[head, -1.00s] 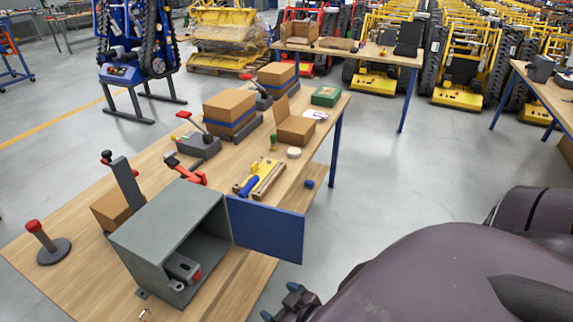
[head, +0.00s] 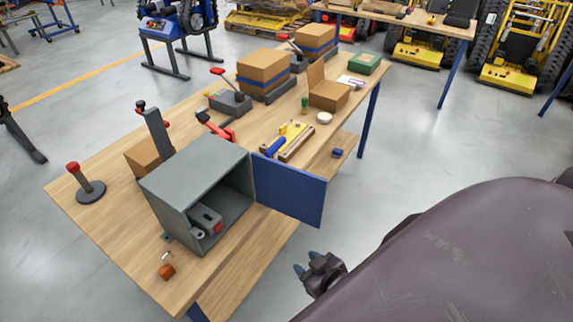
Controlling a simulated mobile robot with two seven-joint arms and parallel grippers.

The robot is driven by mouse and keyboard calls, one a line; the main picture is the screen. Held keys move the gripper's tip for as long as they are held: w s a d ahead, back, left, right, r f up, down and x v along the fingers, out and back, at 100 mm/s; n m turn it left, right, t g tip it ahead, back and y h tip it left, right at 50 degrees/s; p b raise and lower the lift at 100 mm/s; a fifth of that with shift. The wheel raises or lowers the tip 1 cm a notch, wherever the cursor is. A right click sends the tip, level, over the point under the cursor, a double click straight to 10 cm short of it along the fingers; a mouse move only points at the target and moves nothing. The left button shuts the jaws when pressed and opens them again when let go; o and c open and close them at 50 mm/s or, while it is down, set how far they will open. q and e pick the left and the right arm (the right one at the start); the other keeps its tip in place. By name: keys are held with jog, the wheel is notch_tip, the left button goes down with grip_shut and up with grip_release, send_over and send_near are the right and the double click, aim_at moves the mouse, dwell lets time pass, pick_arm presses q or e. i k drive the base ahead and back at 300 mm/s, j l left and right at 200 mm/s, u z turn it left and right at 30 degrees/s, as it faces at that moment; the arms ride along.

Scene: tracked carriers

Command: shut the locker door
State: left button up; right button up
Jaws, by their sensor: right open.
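The grey locker (head: 190,172) stands on the wooden workbench, its open front facing right and toward me. Its blue door (head: 289,189) is swung wide open on the far side of the opening and juts out past the bench edge. A grey device with a red part (head: 207,219) lies inside the locker. My right gripper (head: 306,271) is open and empty, low at the bottom middle, in front of the door and apart from it. Its fingers point left. My left gripper is not in view.
On the workbench (head: 110,222) are a red-knobbed stand (head: 87,186), an orange padlock-like piece (head: 166,271), a yellow-and-wood tool (head: 290,140) and cardboard boxes (head: 263,72). A small blue block (head: 337,153) sits on the lower shelf. Floor right of the bench is free.

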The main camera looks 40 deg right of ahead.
aim_at(299, 195)
jog(key=k+l+u, duration=0.1)
jog(key=l, duration=0.25)
jog(key=k+l+u, duration=0.1)
jog(key=k+l, duration=0.2)
jog(key=k+l+u, duration=0.2)
jog(key=l, duration=0.2)
jog(key=k+l+u, duration=0.15)
jog(key=l, duration=0.2)
jog(key=k+l+u, duration=0.2)
jog(key=l, duration=0.2)
jog(key=l+u, duration=0.15)
jog(key=l, duration=0.3)
jog(key=l+u, duration=0.35)
jog(key=l, duration=0.45)
jog(key=l+u, duration=0.15)
jog(key=l, duration=0.25)
jog(key=i+l+u, duration=0.15)
jog(key=l, duration=0.3)
jog(key=i+l, duration=0.1)
jog(key=l, duration=0.15)
jog(key=i+l+u, duration=0.1)
jog(key=l, duration=0.2)
jog(key=k+j+z, duration=0.4)
